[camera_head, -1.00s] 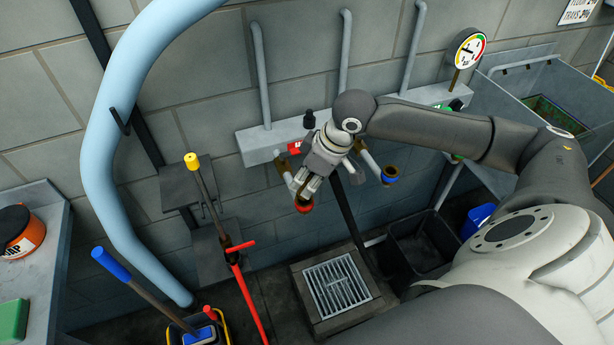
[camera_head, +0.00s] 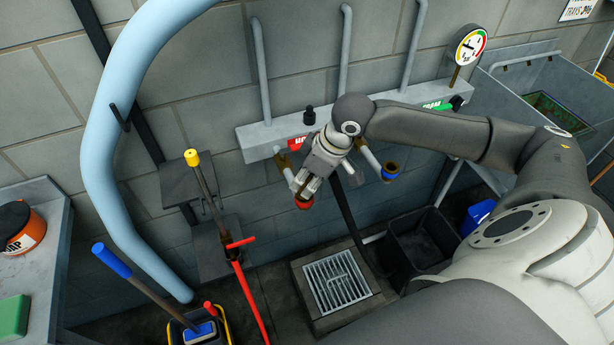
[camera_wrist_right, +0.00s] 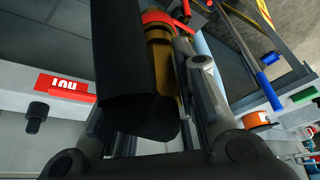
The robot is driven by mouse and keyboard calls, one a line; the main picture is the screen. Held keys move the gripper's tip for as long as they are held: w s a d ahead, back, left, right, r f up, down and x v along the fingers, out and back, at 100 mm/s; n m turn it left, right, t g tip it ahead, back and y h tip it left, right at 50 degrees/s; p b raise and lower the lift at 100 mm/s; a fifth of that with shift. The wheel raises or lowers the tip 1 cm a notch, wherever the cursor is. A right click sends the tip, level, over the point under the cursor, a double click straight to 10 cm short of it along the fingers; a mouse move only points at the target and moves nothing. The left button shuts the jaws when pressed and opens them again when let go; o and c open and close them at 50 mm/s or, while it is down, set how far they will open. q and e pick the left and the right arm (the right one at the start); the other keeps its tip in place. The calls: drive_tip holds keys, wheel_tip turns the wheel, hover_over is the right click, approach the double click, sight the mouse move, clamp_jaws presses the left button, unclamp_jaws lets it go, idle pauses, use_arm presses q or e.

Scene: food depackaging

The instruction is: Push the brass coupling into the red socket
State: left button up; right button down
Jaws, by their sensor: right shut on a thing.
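My right gripper (camera_head: 309,187) is at the left red socket (camera_head: 303,204), below the grey manifold on the wall. In the right wrist view, a brass piece (camera_wrist_right: 162,55), which looks like the coupling, lies between the fingers (camera_wrist_right: 165,75). The gripper is shut on it. The red socket ring (camera_wrist_right: 157,17) is at the brass piece's far end. I cannot tell how deep the coupling sits. A thick black hose (camera_wrist_right: 122,70) covers part of the brass in this view. In the head view the hose (camera_head: 346,212) hangs from behind the gripper. My left gripper is not in view.
A blue-ringed outlet (camera_head: 391,174) is just right of the gripper. The manifold (camera_head: 256,142) carries a red label (camera_head: 297,142). A floor drain (camera_head: 337,283), black bin (camera_head: 419,246), red-handled pole (camera_head: 245,285) and thick pale blue pipe (camera_head: 100,150) are around it.

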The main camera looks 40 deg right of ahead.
idle(0.7)
drive_tip(key=c, duration=1.1)
unclamp_jaws()
drive_tip(key=shift+f, duration=0.1)
drive_tip(key=shift+s+d+r, duration=0.1)
drive_tip(key=shift+d+r, duration=0.05)
drive_tip(key=shift+r, duration=0.25)
drive_tip(key=v, duration=1.1)
drive_tip(key=shift+r, duration=0.1)
drive_tip(key=shift+s, duration=0.1)
